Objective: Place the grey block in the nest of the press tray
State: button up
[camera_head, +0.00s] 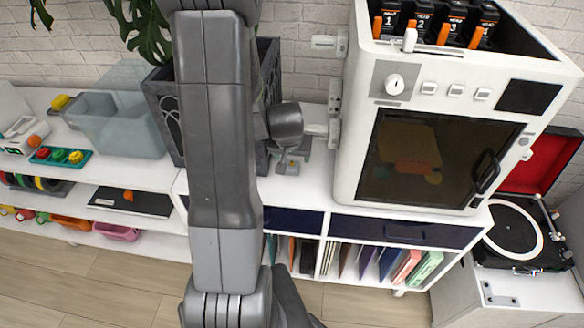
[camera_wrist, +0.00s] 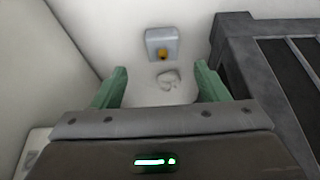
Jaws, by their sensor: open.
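The grey block (camera_wrist: 162,44), small and blue-grey with an orange spot, sits on the white surface in the wrist view. In the head view it appears to be the small grey piece (camera_head: 290,165) on the white cabinet top, between the planter and the white machine. My gripper (camera_wrist: 157,74) is open and empty, with its green fingers apart. The block lies beyond the fingertips, within the gap's width, and apart from them. A small pale shape (camera_wrist: 168,79) lies between block and gripper; I cannot tell what it is. I cannot make out a press tray or its nest.
The dark planter (camera_wrist: 232,45) stands close at the right in the wrist view. The large white machine (camera_head: 352,150) stands right of the block in the head view. A clear bin (camera_head: 120,125) and a teal tray (camera_head: 75,162) with coloured pieces are at left.

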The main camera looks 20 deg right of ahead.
aim_at(292, 165)
jog(key=x, duration=0.2)
jog(key=b+x, duration=0.2)
jog(key=x, duration=0.1)
jog(key=shift+a+f, duration=0.25)
jog(key=shift+f, duration=0.15)
jog(key=shift+w+d+f+b, duration=0.2)
jog(key=shift+f+b, duration=0.1)
jog(key=shift+f, duration=0.15)
jog(key=shift+c, duration=0.5)
jog(key=c, duration=1.1)
jog(key=shift+r, duration=0.25)
